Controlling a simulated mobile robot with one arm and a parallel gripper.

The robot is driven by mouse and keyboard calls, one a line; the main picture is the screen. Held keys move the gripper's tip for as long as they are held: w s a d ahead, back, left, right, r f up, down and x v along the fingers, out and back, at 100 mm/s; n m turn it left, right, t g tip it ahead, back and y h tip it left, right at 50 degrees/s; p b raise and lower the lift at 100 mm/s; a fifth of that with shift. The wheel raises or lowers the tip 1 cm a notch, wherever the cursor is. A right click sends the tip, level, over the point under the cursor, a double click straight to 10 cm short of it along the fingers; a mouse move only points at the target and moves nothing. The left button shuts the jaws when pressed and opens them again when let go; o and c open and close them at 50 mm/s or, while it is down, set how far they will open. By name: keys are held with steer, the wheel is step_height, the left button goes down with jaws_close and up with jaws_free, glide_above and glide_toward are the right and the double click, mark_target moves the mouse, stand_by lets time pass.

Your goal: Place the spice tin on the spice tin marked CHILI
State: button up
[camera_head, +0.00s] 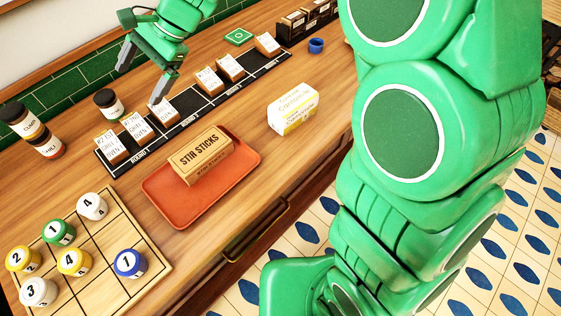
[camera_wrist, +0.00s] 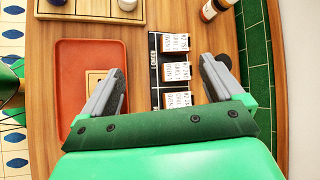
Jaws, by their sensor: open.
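The spice tin marked CHILI (camera_head: 49,148) stands at the far left of the counter in the head view. A dark-lidded spice tin (camera_head: 24,121) with a partly readable label adjoins it on its upper left; I cannot tell for sure whether it rests on top or stands behind. Another black-lidded spice tin (camera_head: 108,104) stands alone beside the ticket rail. My gripper (camera_head: 143,78) is open and empty, above the counter to the right of the tins. In the wrist view, its fingers (camera_wrist: 163,82) are spread, and part of a spice tin (camera_wrist: 211,10) shows at the top edge.
A black ticket rail (camera_head: 195,114) with several cards lies below my gripper. A red tray (camera_head: 237,165) holds a stir sticks box (camera_head: 202,154). A wooden board (camera_head: 125,225) with numbered jars is at front left. A yellow-white carton (camera_head: 293,107) and blue cup (camera_head: 316,46) stand right.

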steer(key=s+d+f+n+h, duration=0.1)
steer(key=s+d+n+h, duration=0.1)
steer(key=s+d, duration=0.5)
steer(key=s+d+f+n+t+h, duration=0.1)
steer(key=s+d, duration=0.7)
steer(key=d, duration=1.2)
steer(key=s+d+f+n+h, duration=0.2)
steer(key=s+d+h, duration=0.3)
steer(key=d, duration=0.9)
steer(key=s+n, duration=0.1)
steer(key=s, duration=0.1)
steer(key=shift+s+d+f+t, duration=0.2)
steer(key=shift+s+d+t, duration=0.05)
steer(key=shift+s+t, duration=0.15)
